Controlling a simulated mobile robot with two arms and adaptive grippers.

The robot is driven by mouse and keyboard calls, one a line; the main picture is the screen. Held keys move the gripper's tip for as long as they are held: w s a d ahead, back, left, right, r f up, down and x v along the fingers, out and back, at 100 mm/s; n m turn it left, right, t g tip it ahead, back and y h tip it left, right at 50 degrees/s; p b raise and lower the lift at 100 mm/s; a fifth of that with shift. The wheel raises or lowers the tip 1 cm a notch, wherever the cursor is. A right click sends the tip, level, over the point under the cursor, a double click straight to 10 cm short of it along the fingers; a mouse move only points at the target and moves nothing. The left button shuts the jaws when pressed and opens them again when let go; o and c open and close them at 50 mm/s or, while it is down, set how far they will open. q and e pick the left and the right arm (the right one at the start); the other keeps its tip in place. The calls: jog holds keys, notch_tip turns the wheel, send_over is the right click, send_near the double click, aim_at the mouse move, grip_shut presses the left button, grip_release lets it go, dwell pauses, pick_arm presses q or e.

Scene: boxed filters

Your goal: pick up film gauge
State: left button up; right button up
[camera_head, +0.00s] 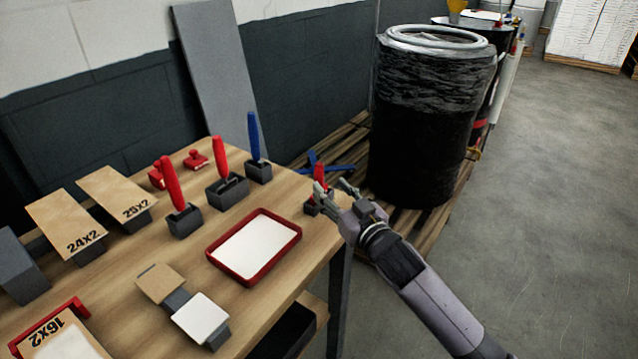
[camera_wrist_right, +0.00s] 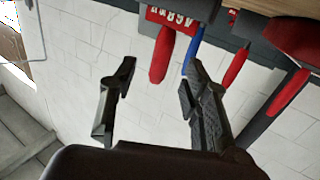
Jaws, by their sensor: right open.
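A small red tool, likely the film gauge (camera_head: 319,172), stands upright in a dark block (camera_head: 311,208) at the right end of the table. My right gripper (camera_head: 333,186) is open and empty right beside it, and its fingers partly hide it. The right wrist view is upside down. There, a red plate with white lettering (camera_wrist_right: 180,17) and a red upright part (camera_wrist_right: 161,56) show beyond and between the open fingers (camera_wrist_right: 158,80). I cannot tell whether a finger touches it. My left gripper is not in view.
Red-handled (camera_head: 172,184) and blue-handled (camera_head: 253,136) tools stand in dark holders on the wooden table. A red-rimmed tray (camera_head: 218,263) lies nearby. A black-wrapped drum (camera_head: 415,150) stands on a pallet behind my right gripper. The floor (camera_head: 560,200) at right is clear.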

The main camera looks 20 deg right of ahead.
aim_at(321, 178)
jog(key=w, duration=0.3)
jog(key=w+a, duration=0.1)
jog(key=w, duration=0.2)
jog(key=shift+w+a+r+p, duration=0.15)
jog(key=shift+a+r+p, duration=0.05)
jog(key=shift+p, duration=0.2)
jog(key=shift+c, duration=0.5)
grip_shut()
